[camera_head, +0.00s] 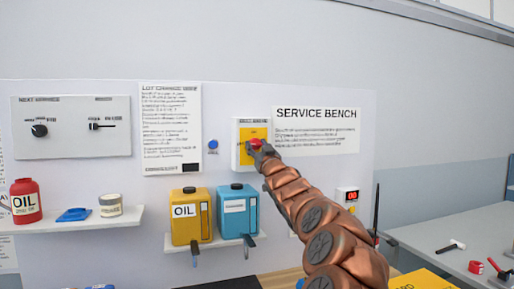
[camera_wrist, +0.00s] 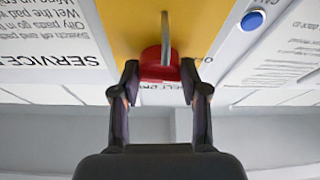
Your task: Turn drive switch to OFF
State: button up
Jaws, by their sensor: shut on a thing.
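The drive switch is a red knob (camera_head: 255,143) on a yellow plate (camera_head: 246,133) in a white box on the wall panel. In the wrist view the red knob (camera_wrist: 158,68) lies between my fingertips, with a grey bar across its face, in front of the yellow plate (camera_wrist: 195,22). My gripper (camera_head: 262,149) is shut on the knob, one finger on each side; it also shows in the wrist view (camera_wrist: 160,75). The wrist view is upside down. The switch's position markings are mostly hidden, so I cannot tell its setting.
A blue button (camera_head: 213,144) sits left of the switch box. A "SERVICE BENCH" sign (camera_head: 318,140) is to the right. A grey table (camera_head: 450,240) with small tools is at right.

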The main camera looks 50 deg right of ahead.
jog(key=c, duration=0.4)
jog(key=shift+r+p, duration=0.1)
jog(key=shift+p, duration=0.25)
jog(key=shift+r+n+y+p, duration=0.1)
jog(key=shift+n+y+p, duration=0.2)
jog(key=shift+n+p, duration=0.4)
jog(key=shift+n, duration=0.3)
jog(key=shift+o, duration=0.2)
jog(key=shift+f, duration=0.2)
jog(key=o, duration=1.1)
